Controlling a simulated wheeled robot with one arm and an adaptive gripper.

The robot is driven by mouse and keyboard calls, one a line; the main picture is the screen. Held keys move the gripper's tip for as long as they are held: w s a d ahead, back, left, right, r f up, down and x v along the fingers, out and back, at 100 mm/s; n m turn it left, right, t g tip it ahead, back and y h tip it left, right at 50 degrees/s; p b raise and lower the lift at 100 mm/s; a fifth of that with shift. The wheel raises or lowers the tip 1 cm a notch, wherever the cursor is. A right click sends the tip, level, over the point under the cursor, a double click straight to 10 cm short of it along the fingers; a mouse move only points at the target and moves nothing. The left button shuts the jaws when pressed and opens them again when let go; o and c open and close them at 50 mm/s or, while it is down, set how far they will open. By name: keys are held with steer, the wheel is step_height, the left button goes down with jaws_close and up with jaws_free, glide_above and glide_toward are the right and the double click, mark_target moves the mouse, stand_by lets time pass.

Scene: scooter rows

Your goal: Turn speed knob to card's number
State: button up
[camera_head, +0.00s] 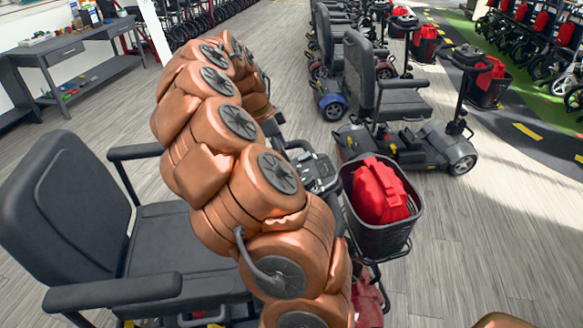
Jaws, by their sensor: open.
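The nearest scooter's control console (315,172) on its tiller shows just right of my copper arm. Its left part is hidden behind the arm. I cannot make out the speed knob or a card with a number. My arm rises from the bottom middle, bends over at the top and comes down behind itself, over the near scooter. My gripper is not visible; the arm's far end is hidden behind its nearer links.
The near scooter has a black seat (185,240) with armrests and a front basket (375,240) holding a red bag (380,190). Another scooter (400,145) stands behind it, with more beyond. A grey workbench (75,50) is at upper left. Bare floor (500,230) lies right.

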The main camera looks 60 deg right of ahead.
steer(key=p+x, duration=0.1)
steer(key=x, duration=0.6)
steer(key=shift+s+f, duration=0.1)
steer(key=shift+f, duration=0.05)
jaws_close()
stand_by(0.4)
